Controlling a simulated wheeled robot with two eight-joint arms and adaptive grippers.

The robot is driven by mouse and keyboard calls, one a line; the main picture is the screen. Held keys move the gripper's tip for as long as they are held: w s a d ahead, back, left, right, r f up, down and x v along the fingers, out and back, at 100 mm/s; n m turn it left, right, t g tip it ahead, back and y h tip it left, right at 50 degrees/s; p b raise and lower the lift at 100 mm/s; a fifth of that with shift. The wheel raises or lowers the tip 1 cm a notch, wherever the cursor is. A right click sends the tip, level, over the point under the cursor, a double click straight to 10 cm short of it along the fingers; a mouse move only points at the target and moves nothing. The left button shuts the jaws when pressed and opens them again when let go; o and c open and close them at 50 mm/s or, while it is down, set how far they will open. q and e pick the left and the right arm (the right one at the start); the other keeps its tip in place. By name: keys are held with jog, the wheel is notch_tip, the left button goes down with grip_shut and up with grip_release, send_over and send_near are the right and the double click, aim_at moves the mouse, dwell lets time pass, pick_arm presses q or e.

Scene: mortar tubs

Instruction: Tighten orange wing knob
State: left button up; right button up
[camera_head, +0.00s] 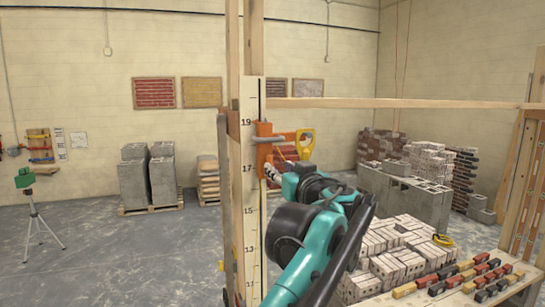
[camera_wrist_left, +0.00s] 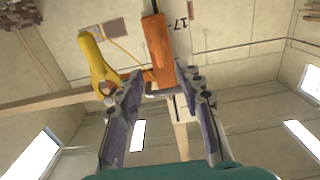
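An orange clamp (camera_head: 264,152) sits on the upright wooden pole (camera_head: 250,205) with black number marks. It also shows as an orange block (camera_wrist_left: 157,52) in the left wrist view. A yellow handle-shaped piece (camera_head: 306,143) is at its right, and a thin yellow line joins the two in the wrist view. I cannot clearly tell the wing knob apart from the clamp. My left gripper (camera_head: 272,174) is close to the clamp's lower part. In the wrist view its two fingers (camera_wrist_left: 160,88) are apart, with the orange block's lower end just beyond them. My right gripper is out of view.
A horizontal wooden rail (camera_head: 400,103) runs right from the pole. Pale bricks (camera_head: 395,262) and coloured blocks (camera_head: 470,276) lie at the lower right. Grey block stacks (camera_head: 133,180) and a tripod (camera_head: 38,222) stand on the left. The floor there is mostly clear.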

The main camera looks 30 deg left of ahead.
aim_at(271, 162)
pick_arm(q)
jog(key=p+x, duration=0.1)
jog(key=x, duration=0.5)
jog(key=shift+w+a+f, duration=0.1)
jog(key=shift+w+a, duration=0.05)
jog(key=shift+a, duration=0.05)
grip_shut()
